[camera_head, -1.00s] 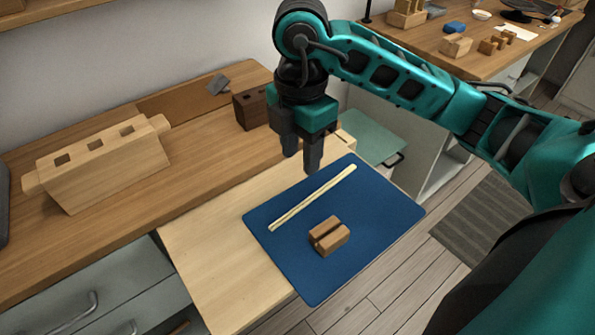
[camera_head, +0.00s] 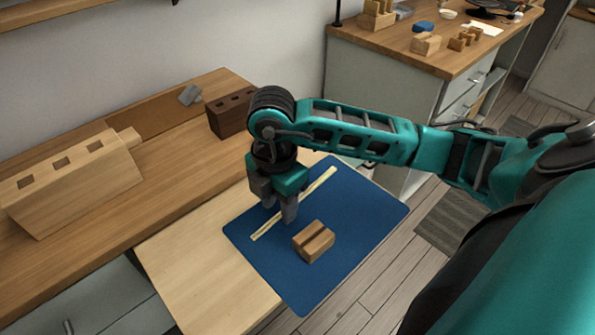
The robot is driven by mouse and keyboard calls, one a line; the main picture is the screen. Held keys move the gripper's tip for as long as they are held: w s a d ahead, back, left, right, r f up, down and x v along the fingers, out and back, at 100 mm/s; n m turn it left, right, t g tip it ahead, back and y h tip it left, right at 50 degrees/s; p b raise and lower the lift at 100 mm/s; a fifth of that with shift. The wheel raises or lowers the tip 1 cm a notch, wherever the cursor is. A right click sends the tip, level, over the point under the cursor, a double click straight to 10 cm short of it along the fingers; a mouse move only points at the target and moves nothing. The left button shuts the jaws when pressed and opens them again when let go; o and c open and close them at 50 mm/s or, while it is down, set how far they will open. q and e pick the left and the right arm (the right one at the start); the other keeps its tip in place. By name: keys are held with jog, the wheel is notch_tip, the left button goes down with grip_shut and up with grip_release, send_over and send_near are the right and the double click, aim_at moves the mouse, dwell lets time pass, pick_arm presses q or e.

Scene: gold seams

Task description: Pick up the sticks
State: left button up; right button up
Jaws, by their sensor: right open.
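The sticks (camera_head: 321,184) are pale, thin and lie close side by side on a blue mat (camera_head: 365,215). They run diagonally from lower left to upper right, and their middle is hidden behind my right gripper. My right gripper (camera_head: 279,214) points down over the middle of the sticks with its fingers apart. I cannot tell whether the fingers reach down around the sticks. A small brown wooden block with a groove (camera_head: 314,243) sits on the mat to the right of the sticks' near end. My left gripper is not in view.
The mat lies on a light wooden board (camera_head: 195,270) beside a long wooden counter (camera_head: 175,150). A pale block with square holes (camera_head: 70,180) and a dark holed block (camera_head: 231,111) stand on the counter. Another desk (camera_head: 440,58) with small objects stands behind.

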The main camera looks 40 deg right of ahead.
jog(key=shift+f, duration=0.6)
grip_shut()
